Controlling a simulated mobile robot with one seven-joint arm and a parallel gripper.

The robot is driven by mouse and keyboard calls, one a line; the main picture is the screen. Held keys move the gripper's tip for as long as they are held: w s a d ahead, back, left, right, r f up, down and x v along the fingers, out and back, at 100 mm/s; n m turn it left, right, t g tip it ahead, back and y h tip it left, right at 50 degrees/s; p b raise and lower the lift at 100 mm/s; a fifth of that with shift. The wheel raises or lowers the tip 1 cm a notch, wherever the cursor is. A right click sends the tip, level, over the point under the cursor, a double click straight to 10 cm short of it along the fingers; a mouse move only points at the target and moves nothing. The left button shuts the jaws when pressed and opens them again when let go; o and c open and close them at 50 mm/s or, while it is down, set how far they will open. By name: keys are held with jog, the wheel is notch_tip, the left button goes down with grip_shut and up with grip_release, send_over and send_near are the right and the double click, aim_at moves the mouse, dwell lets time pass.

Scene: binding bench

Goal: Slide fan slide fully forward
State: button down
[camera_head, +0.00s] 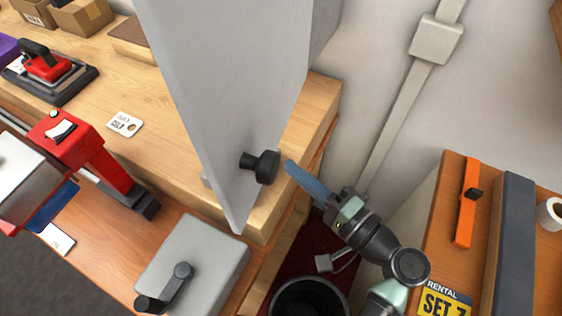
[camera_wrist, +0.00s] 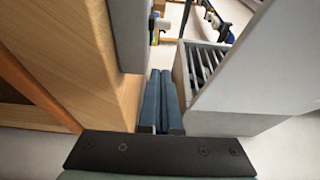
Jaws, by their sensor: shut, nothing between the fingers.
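My gripper (camera_head: 289,166) is shut and empty, its blue fingers pointing up-left at the black knob (camera_head: 262,166) on the tall grey panel. The fingertips look close to the knob; I cannot tell whether they touch. In the wrist view the blue fingers (camera_wrist: 161,85) lie together, with a grey slotted box (camera_wrist: 230,85) to their right.
The tall grey panel (camera_head: 225,80) stands at the wooden bench's (camera_head: 95,85) right end. A red device (camera_head: 100,160) and a grey box with a crank (camera_head: 195,262) are left. A dark bin (camera_head: 310,300) is below my arm. A dark grey bar (camera_head: 512,240) lies beside the orange strip.

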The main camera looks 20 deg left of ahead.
jog(key=v, duration=0.5)
jog(key=shift+s+a+r, duration=0.1)
jog(key=shift+s+a, duration=0.05)
jog(key=w+r+n+t+h+p, duration=0.1)
jog(key=w+r+n+t+h, duration=0.2)
jog(key=r, duration=0.5)
jog(key=w+r+t+h+p, duration=0.1)
jog(key=w+r+t+h, duration=0.15)
jog(key=w+r, duration=0.4)
jog(key=w+r+n+t+h+p, duration=0.1)
jog(key=w+r+n+h, duration=0.15)
jog(key=r, duration=0.55)
notch_tip(320, 180, up, 19)
jog(key=s+d+t+h, duration=0.1)
jog(key=s+t+h, duration=0.25)
jog(key=t, duration=0.35)
jog(key=s+r+t+h+p, duration=0.1)
jog(key=s+r+t+h, duration=0.3)
jog(key=s+r, duration=0.6)
notch_tip(320, 180, up, 3)
jog(key=shift+d+f+n+t, duration=0.1)
jog(key=shift+d+n+t, duration=0.1)
jog(key=shift+n+t, duration=0.2)
